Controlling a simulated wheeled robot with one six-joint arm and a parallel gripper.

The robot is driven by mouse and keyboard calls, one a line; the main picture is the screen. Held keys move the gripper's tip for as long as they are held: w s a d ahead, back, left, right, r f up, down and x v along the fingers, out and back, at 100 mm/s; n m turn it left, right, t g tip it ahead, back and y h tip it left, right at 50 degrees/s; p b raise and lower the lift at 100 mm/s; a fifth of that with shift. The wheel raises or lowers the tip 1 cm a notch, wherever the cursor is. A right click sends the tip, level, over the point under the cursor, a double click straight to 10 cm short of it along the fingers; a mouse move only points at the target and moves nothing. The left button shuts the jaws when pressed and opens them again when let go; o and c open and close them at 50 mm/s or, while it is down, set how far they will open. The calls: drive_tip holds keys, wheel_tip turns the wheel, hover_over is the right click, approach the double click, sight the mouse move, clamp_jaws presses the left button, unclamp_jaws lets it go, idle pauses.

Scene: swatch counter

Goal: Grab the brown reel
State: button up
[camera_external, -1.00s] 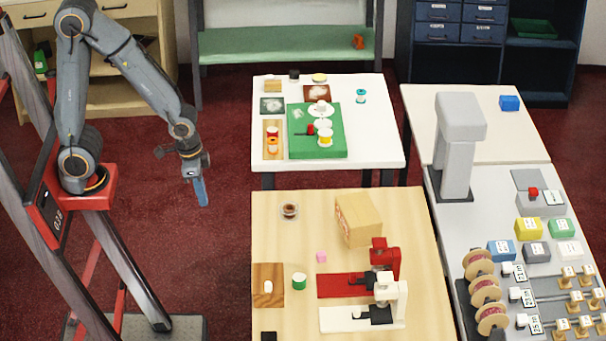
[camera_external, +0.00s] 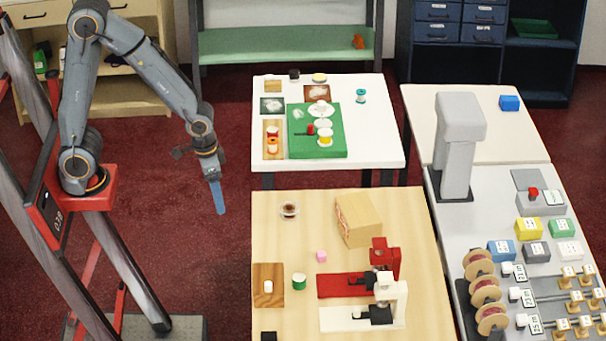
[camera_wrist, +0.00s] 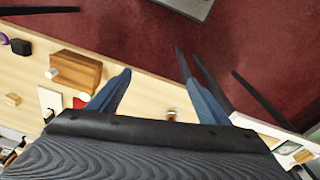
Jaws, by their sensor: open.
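The brown reel (camera_external: 289,210) is small, with pale flanges, and stands near the back left corner of the wood-topped table (camera_external: 300,245). In the wrist view the reel (camera_wrist: 171,114) lies near the table edge, between my spread fingers and low in the gap, partly cut off by the gripper body. My gripper (camera_external: 217,196) points down with blue fingers, to the left of the table and apart from the reel. In the wrist view my gripper (camera_wrist: 155,75) is open, with nothing between the fingers.
A white table (camera_external: 375,145) stands behind. The table surface around the brown reel is clear.

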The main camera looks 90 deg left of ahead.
drive_tip(key=w+a+f+n+b, duration=0.1)
drive_tip(key=w+a+f+n, duration=0.1)
drive_tip(key=w+a+n, duration=0.3)
drive_tip(key=w+f+n, duration=0.1)
drive_tip(key=w+n, duration=0.2)
drive_tip(key=w, duration=0.4)
drive_tip(key=n+g, duration=0.1)
drive_tip(key=n, duration=0.7)
hover_over(289, 205)
wheel_tip(289, 205, down, 6)
drive_tip(key=f+p, duration=0.1)
drive_tip(key=f, duration=0.1)
drive_tip(key=d+f, duration=0.1)
drive_tip(key=f, duration=0.2)
drive_tip(key=shift+d+p, duration=0.2)
drive_tip(key=shift+p, duration=0.2)
drive_tip(key=shift+f, duration=0.65)
drive_tip(key=c, duration=1.1)
